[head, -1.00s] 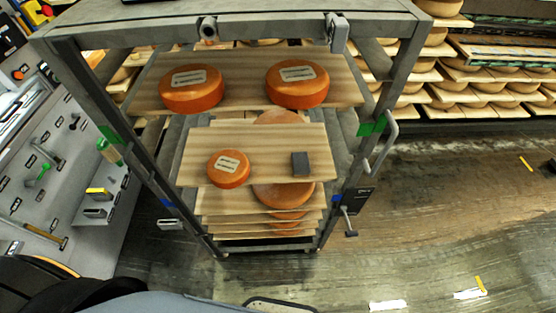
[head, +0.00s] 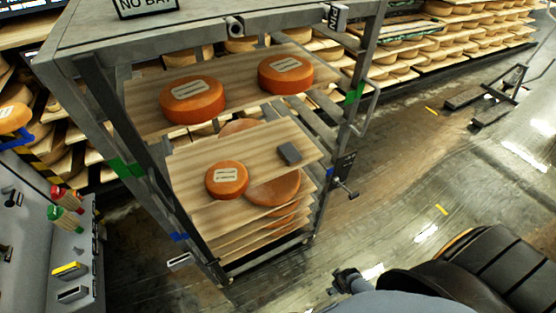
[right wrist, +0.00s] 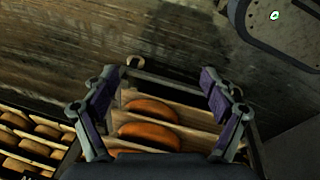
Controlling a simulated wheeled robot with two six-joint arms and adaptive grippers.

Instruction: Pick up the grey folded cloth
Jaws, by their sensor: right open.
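The grey folded cloth (head: 289,153) is a small dark grey block lying on the right part of a pulled-out wooden shelf board (head: 262,140) in the rack. An orange cheese wheel (head: 227,180) lies to its left on the same board. In the right wrist view my right gripper (right wrist: 160,85) is open and empty, its two purple-padded fingers apart, with rack shelves and orange wheels beyond them. The cloth cannot be made out in that view. My right gripper is well apart from the cloth. My left gripper is not in view.
The grey metal rack (head: 130,150) has posts beside the boards and a handle (head: 345,185) on its right side. Two orange wheels lie on the upper board (head: 230,92). A tool panel (head: 40,230) stands at the left. The floor (head: 440,160) to the right is largely clear.

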